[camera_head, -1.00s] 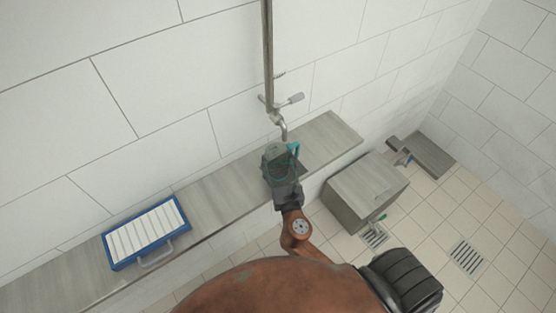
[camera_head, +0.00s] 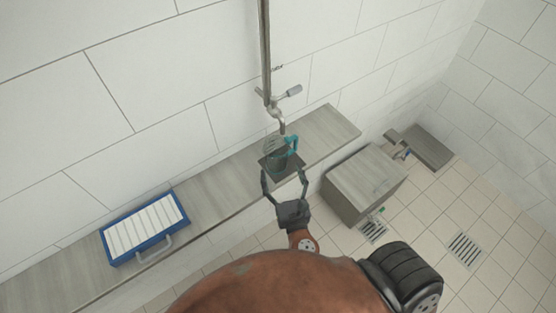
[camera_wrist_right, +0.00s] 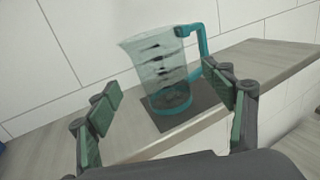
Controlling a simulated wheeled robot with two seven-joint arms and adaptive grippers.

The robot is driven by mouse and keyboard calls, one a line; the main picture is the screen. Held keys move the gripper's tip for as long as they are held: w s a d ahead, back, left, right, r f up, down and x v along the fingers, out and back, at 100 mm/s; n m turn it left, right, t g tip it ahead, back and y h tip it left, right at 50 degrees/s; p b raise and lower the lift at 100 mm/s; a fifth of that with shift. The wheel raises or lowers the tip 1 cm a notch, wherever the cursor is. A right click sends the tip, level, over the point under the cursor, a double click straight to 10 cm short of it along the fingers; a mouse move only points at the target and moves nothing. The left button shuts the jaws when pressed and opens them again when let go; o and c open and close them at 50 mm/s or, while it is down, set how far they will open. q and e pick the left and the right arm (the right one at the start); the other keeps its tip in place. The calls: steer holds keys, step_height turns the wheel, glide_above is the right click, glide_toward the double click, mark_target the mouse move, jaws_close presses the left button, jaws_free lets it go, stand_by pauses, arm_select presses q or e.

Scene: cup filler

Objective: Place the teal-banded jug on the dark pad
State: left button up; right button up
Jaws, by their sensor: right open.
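The clear jug with a teal band and teal handle (camera_head: 279,151) stands upright on the dark pad (camera_head: 293,171), under the tap. In the right wrist view the jug (camera_wrist_right: 162,75) rests with its teal base on the dark pad (camera_wrist_right: 202,104), its handle to the right. My right gripper (camera_head: 284,178) is open and empty in front of the jug, its fingers apart from it. In the right wrist view its fingertips (camera_wrist_right: 165,92) frame the jug at left and right. My left gripper is not in view.
A tap (camera_head: 277,110) on a vertical pipe hangs over the jug. A blue-framed rack with white slats (camera_head: 145,227) lies on the grey ledge (camera_head: 212,190) at left. A grey box (camera_head: 361,184) stands on the tiled floor at right. The ledge between rack and pad is clear.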

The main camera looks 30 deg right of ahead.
steer(key=v, duration=0.4)
steer(key=shift+c, duration=0.6)
stand_by(1.0)
